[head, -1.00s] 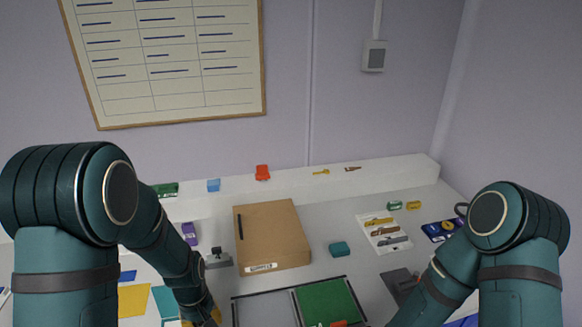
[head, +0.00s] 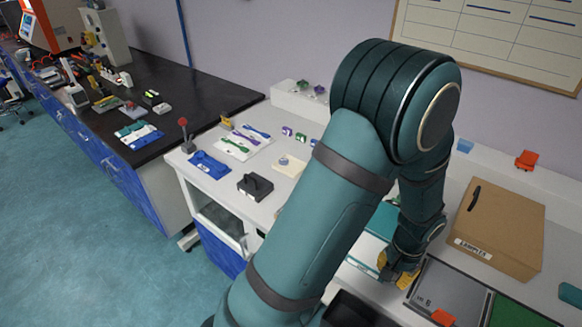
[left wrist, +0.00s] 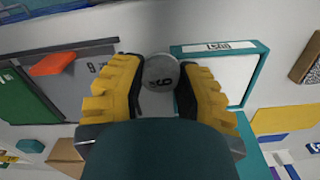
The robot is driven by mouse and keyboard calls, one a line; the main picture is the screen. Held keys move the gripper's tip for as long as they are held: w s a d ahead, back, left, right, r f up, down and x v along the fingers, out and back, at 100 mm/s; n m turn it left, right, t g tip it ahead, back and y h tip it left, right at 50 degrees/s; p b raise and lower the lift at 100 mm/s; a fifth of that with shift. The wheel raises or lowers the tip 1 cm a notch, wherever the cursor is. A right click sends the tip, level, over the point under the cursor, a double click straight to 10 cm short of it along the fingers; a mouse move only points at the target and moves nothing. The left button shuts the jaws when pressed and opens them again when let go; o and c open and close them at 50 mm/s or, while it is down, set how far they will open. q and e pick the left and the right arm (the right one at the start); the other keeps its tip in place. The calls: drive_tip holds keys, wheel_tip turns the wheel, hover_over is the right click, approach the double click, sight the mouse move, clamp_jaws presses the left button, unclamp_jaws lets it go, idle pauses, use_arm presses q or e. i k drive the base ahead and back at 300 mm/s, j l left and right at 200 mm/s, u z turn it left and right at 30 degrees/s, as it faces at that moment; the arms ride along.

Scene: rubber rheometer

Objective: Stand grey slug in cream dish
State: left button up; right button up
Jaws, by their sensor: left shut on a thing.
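The grey slug (left wrist: 160,72) is a short round piece with a dark number on its face. In the left wrist view it sits between the yellow fingers of my left gripper (left wrist: 166,85), which is shut on it. In the head view my left gripper (head: 398,275) is over the bench, beside the left edge of the grey and green tray; the slug cannot be made out there. A small cream dish-like piece (head: 290,163) lies on the bench further left, well apart from the gripper; its inside is too small to tell. My right gripper is out of view.
A cardboard box (head: 505,232) stands right of my left gripper. The tray (head: 447,285) holds an orange piece (head: 443,317). A black block with a handle (head: 255,186) and a blue tray (head: 209,165) are near the cream piece. My left arm hides the bench middle.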

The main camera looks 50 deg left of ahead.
sight(296, 169)
drive_tip(key=k+j+z, duration=0.2)
drive_tip(key=k+j, duration=0.4)
drive_tip(key=j, duration=0.3)
drive_tip(key=k+j+z, duration=0.15)
drive_tip(key=j, duration=0.7)
drive_tip(key=k+j+z, duration=0.1)
drive_tip(key=j, duration=0.3)
drive_tip(key=k, duration=0.1)
